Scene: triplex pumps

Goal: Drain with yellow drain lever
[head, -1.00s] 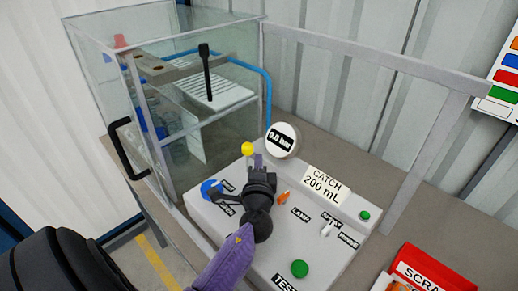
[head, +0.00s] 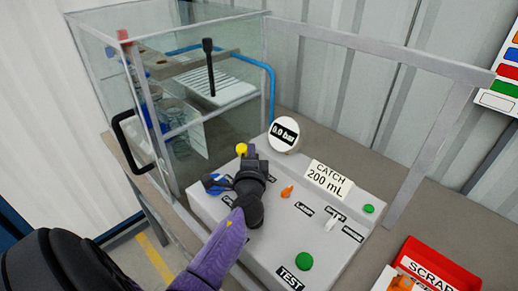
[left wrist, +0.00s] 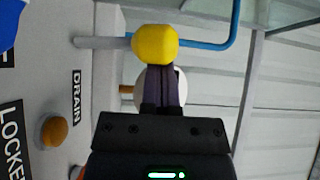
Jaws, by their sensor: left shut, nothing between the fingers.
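The drain lever's yellow knob (head: 241,149) stands at the back left of the grey control panel. In the left wrist view, the yellow knob (left wrist: 155,44) sits on a grey stem beside the DRAIN label (left wrist: 77,97). My left gripper (head: 249,151) is shut and empty, with its fingertips right beside the knob. In the left wrist view, the shut fingertips (left wrist: 165,72) meet or overlap the knob's edge; contact cannot be told for sure. The gripper hides part of the panel and the lever's base in the head view. My right gripper is not in view.
A blue knob (head: 213,183), an orange switch (head: 287,191) and a green button (head: 303,261) are on the panel. The gauge (head: 284,134) reads 0.0 bar; the catch display (head: 328,178) reads 200 mL. A glass enclosure (head: 222,145) stands behind left; a red scrap bin (head: 440,266) is at right.

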